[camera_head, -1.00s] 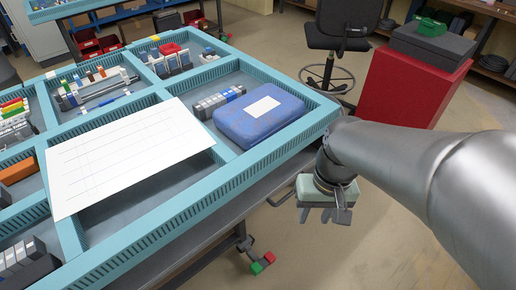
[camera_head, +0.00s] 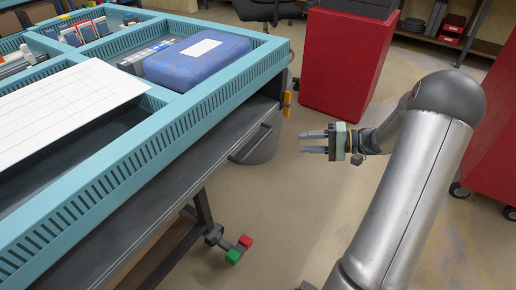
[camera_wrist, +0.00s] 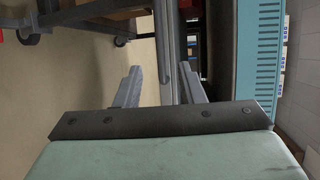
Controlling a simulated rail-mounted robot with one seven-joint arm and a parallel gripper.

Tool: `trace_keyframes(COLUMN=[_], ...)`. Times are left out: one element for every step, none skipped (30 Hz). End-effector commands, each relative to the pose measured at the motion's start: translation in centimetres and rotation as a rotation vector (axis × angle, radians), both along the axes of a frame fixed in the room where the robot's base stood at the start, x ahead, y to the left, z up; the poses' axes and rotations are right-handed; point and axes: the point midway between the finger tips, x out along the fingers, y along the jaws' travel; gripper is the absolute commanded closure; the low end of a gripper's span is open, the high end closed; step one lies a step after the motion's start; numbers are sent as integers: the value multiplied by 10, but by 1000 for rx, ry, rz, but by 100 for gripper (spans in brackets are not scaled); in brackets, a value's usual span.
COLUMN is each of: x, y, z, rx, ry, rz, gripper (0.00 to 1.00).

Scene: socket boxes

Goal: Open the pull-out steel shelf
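The dark steel shelf (camera_head: 150,212) lies under the teal tray table and looks pushed in. A grey bar handle (camera_head: 250,146) sticks out from its front near the right end. My gripper (camera_head: 303,142) is open and empty, to the right of the handle and apart from it, its fingers pointing left towards it. In the wrist view my gripper (camera_wrist: 160,68) shows two spread fingers. A long grey bar (camera_wrist: 166,45), probably the handle, runs between them in the picture, nearer the right finger. Its depth from the fingertips is hard to tell.
The teal tray frame (camera_head: 150,150) holds a blue case (camera_head: 196,66) and a white sheet (camera_head: 60,105). A red cabinet (camera_head: 345,65) stands behind my gripper. Red and green knobs (camera_head: 238,249) sit low by the table leg. The floor in front is clear.

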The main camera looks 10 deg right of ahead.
Motion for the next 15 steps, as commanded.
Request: trace_keyframes(x=[3,5,9,11,14,17,20,22,26,28,31,34,36,39,42], y=[10,16,23,30,36,44,50,56,64,70,76,84,90,96,102], z=[-3,-4,-6,-8,-9,-11,-12,-13,-15,-16,-18,-20,-20,-22,-23], rx=[1,1,-1,0,1,0,1,0,-1,0,0,-1,0,-1,-1], ry=[1,2,2,2,3,3,3,4,4,3,4,4,4,4,4], rz=[4,5,5,5,6,6,6,7,6,6,7,6,5,7,5], gripper=[64,64,64,64,64,64,64,64,64,64,64,64,64,64,64])
